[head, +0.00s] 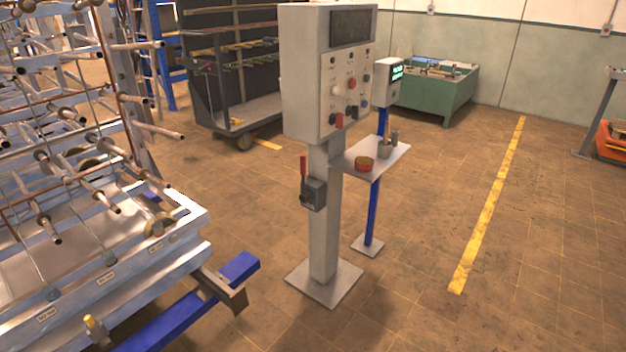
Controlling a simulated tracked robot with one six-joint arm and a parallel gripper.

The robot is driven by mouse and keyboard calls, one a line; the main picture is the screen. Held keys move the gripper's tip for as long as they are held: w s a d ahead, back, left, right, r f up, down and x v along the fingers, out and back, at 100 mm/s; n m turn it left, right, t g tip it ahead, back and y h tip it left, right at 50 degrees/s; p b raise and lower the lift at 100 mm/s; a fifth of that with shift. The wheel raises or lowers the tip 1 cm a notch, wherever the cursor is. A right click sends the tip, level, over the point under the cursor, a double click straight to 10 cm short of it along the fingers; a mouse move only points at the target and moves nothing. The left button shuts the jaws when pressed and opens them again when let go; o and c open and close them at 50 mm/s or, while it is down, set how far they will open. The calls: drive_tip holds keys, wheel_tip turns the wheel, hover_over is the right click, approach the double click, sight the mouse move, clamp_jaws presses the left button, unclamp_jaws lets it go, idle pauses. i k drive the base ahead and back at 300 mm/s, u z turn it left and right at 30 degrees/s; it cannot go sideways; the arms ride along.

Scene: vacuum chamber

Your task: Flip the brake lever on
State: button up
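A small lever with a red handle (303,166) sits on a dark grey box (315,193) on the post of a control pedestal (322,230). It appears to be the brake lever, though I can read no label on it. Its handle points up, nearly upright, on the box's left side. Above it is the pedestal's grey control panel (345,95) with several buttons, knobs and a dark display. My gripper is not in view.
A large metal rack (110,265) with many rods stands at left. A blue bar (165,325) with a bracket juts toward the pedestal's base. A small shelf (395,155) with cups stands behind the pedestal. The tiled floor (430,315) in front and to the right is clear.

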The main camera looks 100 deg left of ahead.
sight(304, 197)
drive_tip(key=u, duration=3.85)
drive_tip(key=i, duration=0.8)
drive_tip(key=u, duration=0.55)
drive_tip(key=i, duration=0.75)
drive_tip(key=u, duration=0.15)
